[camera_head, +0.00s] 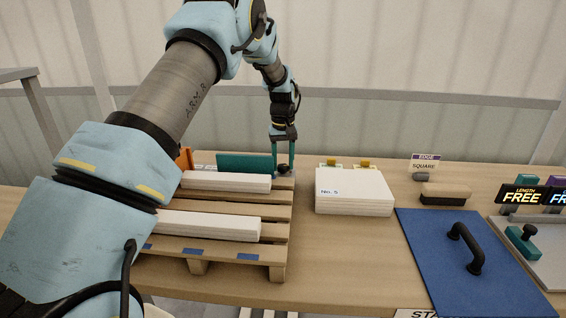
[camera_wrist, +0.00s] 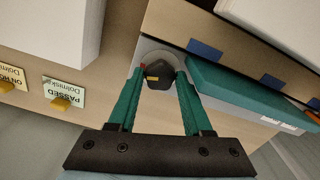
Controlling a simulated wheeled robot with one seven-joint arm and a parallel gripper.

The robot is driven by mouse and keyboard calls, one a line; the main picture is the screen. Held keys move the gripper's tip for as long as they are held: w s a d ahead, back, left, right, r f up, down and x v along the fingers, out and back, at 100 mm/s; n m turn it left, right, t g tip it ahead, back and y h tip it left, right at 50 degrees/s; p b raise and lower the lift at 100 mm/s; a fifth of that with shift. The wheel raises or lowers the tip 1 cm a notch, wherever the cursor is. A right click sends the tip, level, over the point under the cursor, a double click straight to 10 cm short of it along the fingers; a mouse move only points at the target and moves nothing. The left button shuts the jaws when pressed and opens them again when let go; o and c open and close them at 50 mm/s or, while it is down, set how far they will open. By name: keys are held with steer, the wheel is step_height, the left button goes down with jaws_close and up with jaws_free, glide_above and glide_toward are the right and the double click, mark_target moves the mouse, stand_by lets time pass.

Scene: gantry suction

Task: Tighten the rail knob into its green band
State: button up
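The rail knob (camera_wrist: 160,75) is a dark, faceted knob on a pale grey round base (camera_wrist: 158,52) in the wrist view. A small red patch shows at its left edge; I cannot make out a green band. In the head view the knob (camera_head: 284,169) sits at the far right corner of the pallet, by the teal rail (camera_head: 246,163). My gripper (camera_head: 283,166) points down over it with its green fingers apart. In the wrist view the fingertips of my gripper (camera_wrist: 160,72) stand on either side of the knob, seemingly with a narrow gap.
White bars lie on the wooden pallet (camera_head: 222,208) left of the knob. A white stack marked No. 5 (camera_head: 352,192) stands close on the right.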

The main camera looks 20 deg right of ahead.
mark_target(283, 166)
jaws_close()
steer(key=shift+m, duration=0.3)
steer(key=shift+m+b, duration=0.8)
steer(key=shift+m, duration=1.9)
steer(key=shift+r, duration=0.1)
steer(key=shift+o, duration=2.4)
jaws_free()
step_height(283, 166, up, 11)
steer(key=b, duration=0.3)
